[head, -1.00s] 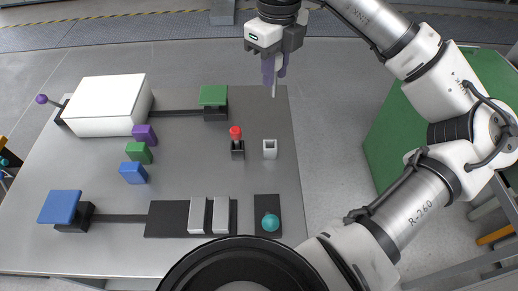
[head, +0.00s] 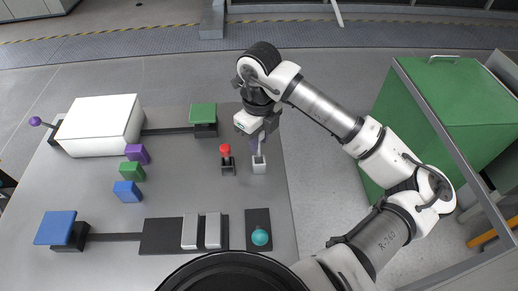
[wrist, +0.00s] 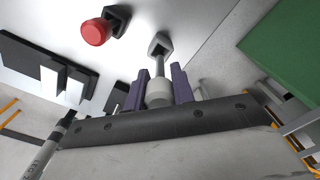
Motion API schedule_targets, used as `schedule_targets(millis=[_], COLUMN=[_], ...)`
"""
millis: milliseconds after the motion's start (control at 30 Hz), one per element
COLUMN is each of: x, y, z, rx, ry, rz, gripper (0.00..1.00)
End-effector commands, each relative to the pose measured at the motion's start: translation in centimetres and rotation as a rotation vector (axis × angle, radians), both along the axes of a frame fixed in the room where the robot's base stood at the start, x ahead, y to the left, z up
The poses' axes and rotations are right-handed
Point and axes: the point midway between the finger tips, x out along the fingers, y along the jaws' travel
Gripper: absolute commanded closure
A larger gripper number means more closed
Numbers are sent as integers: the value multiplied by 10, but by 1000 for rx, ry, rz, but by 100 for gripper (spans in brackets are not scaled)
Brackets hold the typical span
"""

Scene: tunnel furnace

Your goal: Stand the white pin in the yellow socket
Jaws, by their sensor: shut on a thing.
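My gripper (head: 257,139) has purple fingers shut on the white pin (wrist: 159,68), which points down from between them. The pin also shows in the head view (head: 259,147), roughly upright. Its lower end meets the mouth of a small square socket (head: 259,166). The socket looks white-grey with a dark opening, not yellow; it also shows in the wrist view (wrist: 160,42). The pin's tip is hidden at the opening, and I cannot tell how deep it sits. I see no yellow socket.
A red button (head: 225,149) on a black base stands just left of the socket. A white box (head: 103,122), coloured blocks and a green-topped block (head: 203,112) stand farther left on the grey table (head: 190,180). A teal ball (head: 260,237) sits at the front.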

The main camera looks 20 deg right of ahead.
Motion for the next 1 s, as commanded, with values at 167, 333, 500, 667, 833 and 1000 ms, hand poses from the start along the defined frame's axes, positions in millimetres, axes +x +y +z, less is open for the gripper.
schedule_targets(millis=[167,333,500,667,833,1000], x=[0,0,0,0,0,0], y=[0,0,0,0,0,0], z=[-15,-40,-56,-57,-59,-59], rx=[1,3,1,0,-1,0], ry=[0,2,-1,-1,-1,-1], rz=[-2,-2,-1,0,0,-1], gripper=[97,97,97,97,97,65])
